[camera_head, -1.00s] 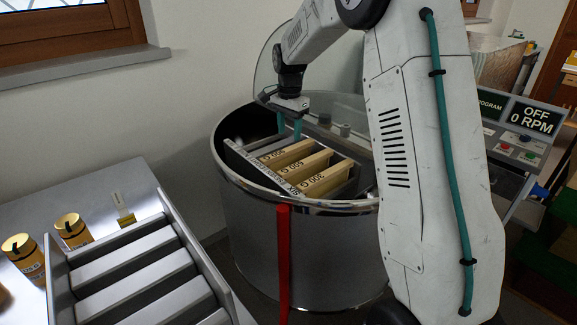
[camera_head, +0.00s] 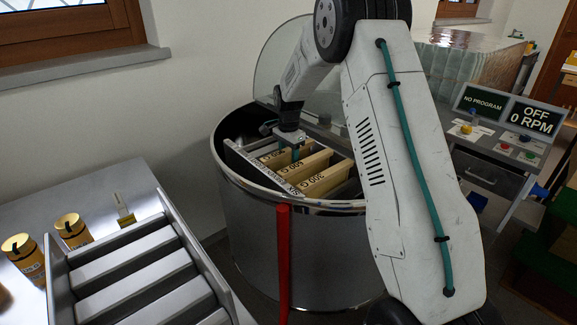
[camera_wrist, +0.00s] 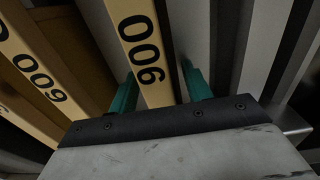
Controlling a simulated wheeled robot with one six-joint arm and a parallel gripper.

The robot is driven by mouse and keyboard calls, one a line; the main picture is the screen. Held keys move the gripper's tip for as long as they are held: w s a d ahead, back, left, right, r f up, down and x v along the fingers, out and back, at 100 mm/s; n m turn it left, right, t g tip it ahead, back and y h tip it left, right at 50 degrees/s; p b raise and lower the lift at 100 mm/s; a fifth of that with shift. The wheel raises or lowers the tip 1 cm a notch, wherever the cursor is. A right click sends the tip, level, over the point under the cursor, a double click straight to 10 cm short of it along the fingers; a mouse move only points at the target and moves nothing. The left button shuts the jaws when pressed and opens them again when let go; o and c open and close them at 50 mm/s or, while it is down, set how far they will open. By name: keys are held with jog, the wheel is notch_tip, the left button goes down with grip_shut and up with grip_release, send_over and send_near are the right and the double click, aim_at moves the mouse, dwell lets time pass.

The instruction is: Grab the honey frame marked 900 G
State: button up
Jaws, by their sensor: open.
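The honey frame marked 900 G (camera_head: 275,157) is the rearmost of three tan-topped frames in the round metal drum. Its label faces up in the wrist view (camera_wrist: 138,40). My gripper (camera_head: 296,152) is down at this frame. In the wrist view my open gripper (camera_wrist: 161,88) has one teal finger on each side of the frame's top bar. A small gap seems to show at the right finger; contact at the left finger is unclear. The fingertips' depth is partly hidden.
The 600 G frame (camera_head: 302,166) and 300 G frame (camera_head: 328,180) stand close in front. The drum's rim (camera_head: 262,190) surrounds them. A raised clear lid (camera_head: 268,70) stands behind. A slotted metal rack (camera_head: 130,265) and jars (camera_head: 72,230) are at left. The panel (camera_head: 535,117) reads OFF, 0 RPM.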

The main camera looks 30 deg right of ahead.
grip_shut()
jog(key=shift+r, duration=0.1)
jog(key=shift+w+r, duration=0.1)
jog(key=shift+r, duration=0.05)
